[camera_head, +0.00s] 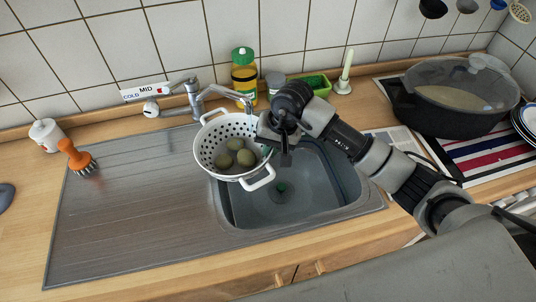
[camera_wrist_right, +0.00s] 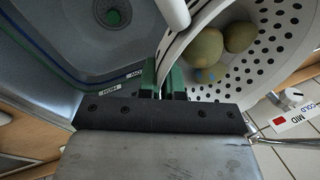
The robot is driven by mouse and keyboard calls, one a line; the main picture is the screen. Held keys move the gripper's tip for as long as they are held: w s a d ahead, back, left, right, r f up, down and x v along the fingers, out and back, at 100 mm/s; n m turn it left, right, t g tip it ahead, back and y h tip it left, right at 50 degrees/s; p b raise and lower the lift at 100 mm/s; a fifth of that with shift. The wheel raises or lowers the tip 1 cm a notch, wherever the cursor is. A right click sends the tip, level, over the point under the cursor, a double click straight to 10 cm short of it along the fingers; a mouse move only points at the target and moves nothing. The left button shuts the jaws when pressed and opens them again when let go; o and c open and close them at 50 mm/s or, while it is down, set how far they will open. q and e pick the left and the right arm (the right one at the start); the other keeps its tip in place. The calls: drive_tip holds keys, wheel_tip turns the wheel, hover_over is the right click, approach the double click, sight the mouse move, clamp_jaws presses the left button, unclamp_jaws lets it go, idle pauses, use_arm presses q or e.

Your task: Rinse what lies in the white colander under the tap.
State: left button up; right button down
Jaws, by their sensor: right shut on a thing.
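The white colander (camera_head: 208,150) with round holes is held over the left part of the sink basin (camera_head: 300,205), in the head view. I see no water running. My left gripper is not in view.
A COLD/MID label (camera_head: 143,91) is by the tap lever. A yellow bottle with a green cap (camera_head: 244,78) stands behind the sink. An orange brush (camera_head: 76,157) and white canister (camera_head: 45,135) stand left. A lidded black pot (camera_head: 455,100) is right.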

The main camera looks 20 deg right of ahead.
drive_tip(key=w+d+f+b, duration=0.2)
drive_tip(key=w+d+b, duration=0.1)
drive_tip(key=w+b, duration=0.3)
drive_tip(key=shift+w+d, duration=0.3)
drive_tip(key=shift+w, duration=0.8)
drive_tip(key=shift+b, duration=0.3)
drive_tip(key=shift+s+a, duration=0.2)
drive_tip(key=shift+a, duration=0.1)
drive_tip(key=shift+s, duration=0.1)
